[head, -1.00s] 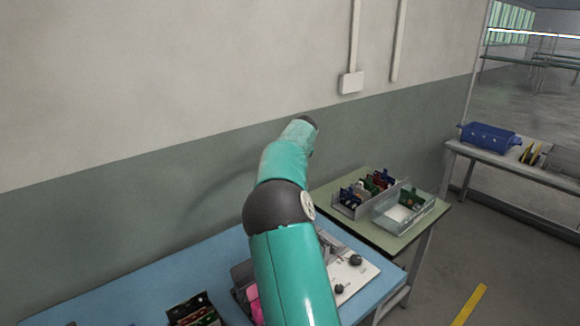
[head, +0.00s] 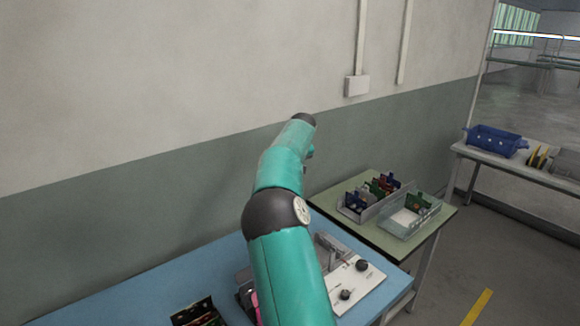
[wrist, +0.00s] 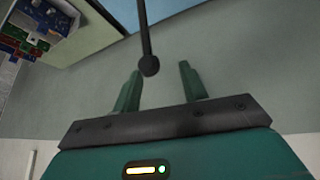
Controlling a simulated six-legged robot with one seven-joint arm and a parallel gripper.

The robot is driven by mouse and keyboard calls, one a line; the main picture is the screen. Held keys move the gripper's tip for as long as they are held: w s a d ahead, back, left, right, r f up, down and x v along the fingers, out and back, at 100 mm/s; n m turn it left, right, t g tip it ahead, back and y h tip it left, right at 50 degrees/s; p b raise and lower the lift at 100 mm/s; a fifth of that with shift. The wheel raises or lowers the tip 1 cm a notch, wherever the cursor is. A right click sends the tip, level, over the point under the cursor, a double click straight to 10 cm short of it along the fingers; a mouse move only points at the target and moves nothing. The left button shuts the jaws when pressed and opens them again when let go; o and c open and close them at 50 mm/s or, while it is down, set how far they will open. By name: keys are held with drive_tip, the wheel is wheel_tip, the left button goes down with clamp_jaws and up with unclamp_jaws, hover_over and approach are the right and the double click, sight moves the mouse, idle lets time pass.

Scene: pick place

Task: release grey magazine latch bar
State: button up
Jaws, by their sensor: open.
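My gripper (wrist: 160,68) is open in the wrist view, its two green fingers apart. A thin dark bar with a round knob end (wrist: 148,65) comes down from the top edge and ends in the gap between the fingertips in the picture. It looks like the latch bar. I cannot tell whether it is between the fingers or beyond them, and no finger visibly touches it. In the head view my arm hides the gripper. A white plate (head: 369,279) with dark round knobs and a grey metal fixture (head: 328,246) lies on the blue table, partly behind my arm.
The blue bench (head: 150,298) carries a dark box of coloured items (head: 197,314) at the front. A green side table (head: 427,236) holds a grey bin (head: 354,214) and a clear bin (head: 405,223). A blue crate (head: 496,141) stands on the far bench. The wall is behind.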

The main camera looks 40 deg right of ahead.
drive_tip(key=v, duration=1.3)
drive_tip(key=shift+a+r, duration=0.15)
drive_tip(key=shift+r, duration=0.2)
drive_tip(key=a+r+t, duration=0.5)
drive_tip(key=r+t, duration=0.4)
drive_tip(key=r, duration=0.4)
drive_tip(key=s+a+r+m+t+h, duration=0.1)
drive_tip(key=s+a+r+m+h, duration=0.15)
drive_tip(key=s+h, duration=0.2)
drive_tip(key=s+a+f+n+g+y, duration=0.2)
drive_tip(key=s+a+f+g, duration=0.3)
drive_tip(key=s+a+f, duration=0.7)
drive_tip(key=s+a+f+n+g+y, duration=0.3)
drive_tip(key=s+a+f+g+y, duration=0.1)
drive_tip(key=s+a+f, duration=0.9)
drive_tip(key=s+a+g, duration=0.1)
drive_tip(key=s+a, duration=0.3)
drive_tip(key=a, duration=0.2)
drive_tip(key=shift+s+y, duration=0.3)
drive_tip(key=shift+y, duration=0.05)
